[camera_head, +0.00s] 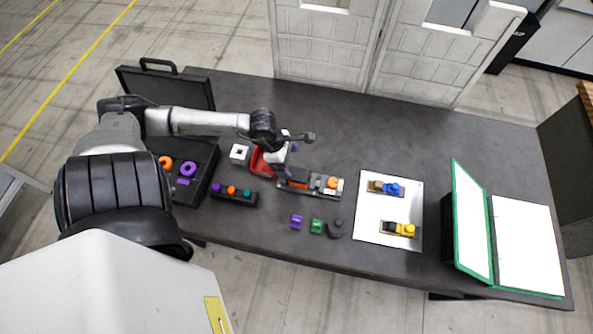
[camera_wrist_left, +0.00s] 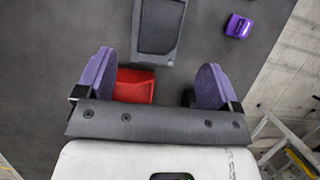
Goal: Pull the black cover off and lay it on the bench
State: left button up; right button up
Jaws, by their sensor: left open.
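A grey pallet fixture (camera_head: 338,191) lies on the dark bench (camera_head: 420,130). A dark cover-like block (camera_head: 297,182) sits on its left part, partly hidden by my gripper, with a little orange beside it. An orange round part (camera_head: 332,183) shows on its right part. In the left wrist view a dark grey panel (camera_wrist_left: 158,28) with a raised rim lies ahead of the fingers; I cannot tell surely if it is the cover. My left gripper (camera_head: 287,158) is open, above and left of the fixture. Its purple fingers (camera_wrist_left: 154,82) are apart with nothing gripped. My right gripper is out of view.
A red holder (camera_head: 261,161) stands close beside my left gripper and shows between its fingers (camera_wrist_left: 133,86). Purple (camera_head: 296,221), green (camera_head: 316,226) and black (camera_head: 336,229) pieces lie in front. A white sheet (camera_head: 388,214) bears two assemblies. Bare bench lies behind the fixture.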

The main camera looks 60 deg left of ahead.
aim_at(299, 174)
pick_arm(q)
jog(key=shift+x, duration=3.95)
jog(key=c, duration=1.2)
